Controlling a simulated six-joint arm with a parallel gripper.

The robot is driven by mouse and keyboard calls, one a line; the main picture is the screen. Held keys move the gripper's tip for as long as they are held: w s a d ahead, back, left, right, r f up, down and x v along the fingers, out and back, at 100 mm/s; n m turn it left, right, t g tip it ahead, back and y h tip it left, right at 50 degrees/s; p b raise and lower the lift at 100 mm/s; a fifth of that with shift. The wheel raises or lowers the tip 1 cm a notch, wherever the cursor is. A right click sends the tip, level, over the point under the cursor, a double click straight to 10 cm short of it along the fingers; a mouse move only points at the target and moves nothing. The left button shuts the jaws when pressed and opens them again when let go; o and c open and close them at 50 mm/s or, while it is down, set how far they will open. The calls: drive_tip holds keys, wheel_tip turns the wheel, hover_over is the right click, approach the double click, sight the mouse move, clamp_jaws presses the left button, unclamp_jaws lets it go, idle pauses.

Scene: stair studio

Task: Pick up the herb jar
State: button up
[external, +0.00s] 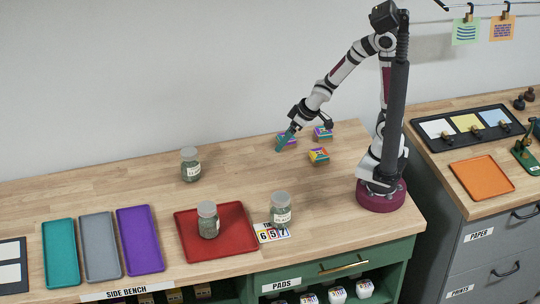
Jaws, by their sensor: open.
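Three similar glass jars with pale lids, white labels and grey-green contents stand upright; I cannot tell their labels apart. One jar (190,166) stands alone on the wooden bench towards the back. A second jar (208,221) stands on the red tray (245,245).
Two more patterned blocks (319,155) (323,132) sit right of my gripper. Teal (59,252), grey (100,247) and purple (140,240) trays lie at the left. The bench between the back jar and the blocks is clear. A second bench with an orange tray (482,178) stands right.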

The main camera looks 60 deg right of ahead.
drive_tip(key=w+a+f+n+t+y, duration=0.1)
drive_tip(key=w+a+f+n+y, duration=0.15)
drive_tip(key=a, duration=0.35)
drive_tip(key=n+y, duration=0.7)
approach(210, 215)
drive_tip(key=s+d+f, duration=0.2)
drive_tip(key=d, duration=0.4)
drive_tip(key=shift+t, duration=0.3)
drive_tip(key=x, duration=1.5)
drive_tip(key=shift+w+r, duration=0.3)
drive_tip(key=shift+w, duration=0.15)
drive_tip(key=c, duration=1.5)
drive_tip(key=shift+r, duration=0.1)
